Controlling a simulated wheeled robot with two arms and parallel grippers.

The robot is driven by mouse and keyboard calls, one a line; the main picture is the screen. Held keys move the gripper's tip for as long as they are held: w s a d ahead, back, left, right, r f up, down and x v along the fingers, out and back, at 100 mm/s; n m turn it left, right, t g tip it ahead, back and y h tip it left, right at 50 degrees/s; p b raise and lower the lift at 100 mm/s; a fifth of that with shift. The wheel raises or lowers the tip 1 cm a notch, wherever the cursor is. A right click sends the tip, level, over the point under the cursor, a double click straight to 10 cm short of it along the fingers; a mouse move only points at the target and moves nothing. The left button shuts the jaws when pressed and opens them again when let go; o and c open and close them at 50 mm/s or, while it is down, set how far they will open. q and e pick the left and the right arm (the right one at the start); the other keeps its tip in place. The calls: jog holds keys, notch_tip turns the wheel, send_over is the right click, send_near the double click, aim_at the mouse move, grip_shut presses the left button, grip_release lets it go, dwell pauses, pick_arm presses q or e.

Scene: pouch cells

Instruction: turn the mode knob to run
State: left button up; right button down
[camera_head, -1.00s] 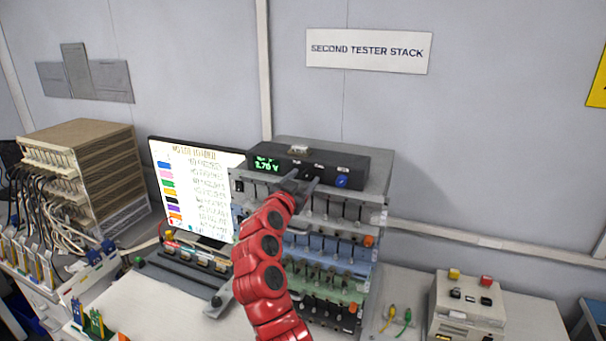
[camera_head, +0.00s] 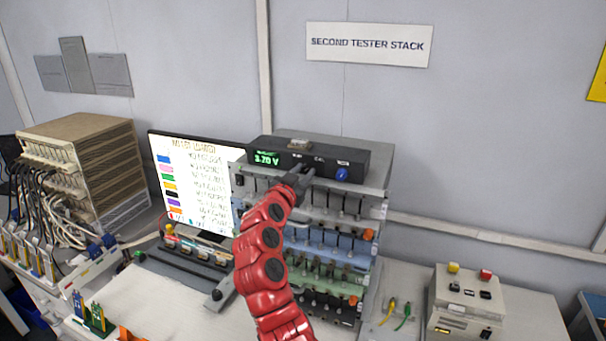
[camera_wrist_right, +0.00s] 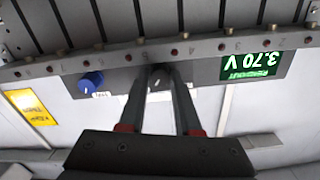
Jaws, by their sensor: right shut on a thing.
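The black tester box (camera_head: 320,160) sits on top of the tester stack, with a green readout of 3.70 V (camera_head: 266,158). My right gripper (camera_head: 303,171) is at the box's front face, left of a blue knob (camera_head: 342,174). In the right wrist view, which looks upside down, my right gripper (camera_wrist_right: 160,73) is shut on a small dark knob (camera_wrist_right: 158,82) with a pale mark. I take this as the mode knob; the fingers cover its sides and its setting is not readable. The blue knob (camera_wrist_right: 91,83) is clear of the fingers. My left gripper is not in view.
A lit monitor (camera_head: 190,180) stands left of the stack. Rows of channel slots and clips (camera_head: 325,240) lie below the box. A beige control box (camera_head: 465,300) with buttons is at the right. The bench front (camera_head: 150,300) is partly clear.

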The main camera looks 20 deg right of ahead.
jog(key=shift+f+n+b, duration=0.25)
jog(key=shift+n+b, duration=0.45)
jog(key=shift+b, duration=0.2)
jog(key=shift+n+b, duration=0.6)
jog(key=shift+b, duration=0.05)
jog(key=shift+r+n+b, duration=0.1)
jog(key=shift+n+b, duration=0.5)
jog(key=shift+n, duration=0.5)
jog(key=shift+n+b, duration=0.3)
jog(key=shift+n, duration=0.6)
jog(key=c, duration=0.6)
grip_release()
jog(key=shift+r, duration=0.1)
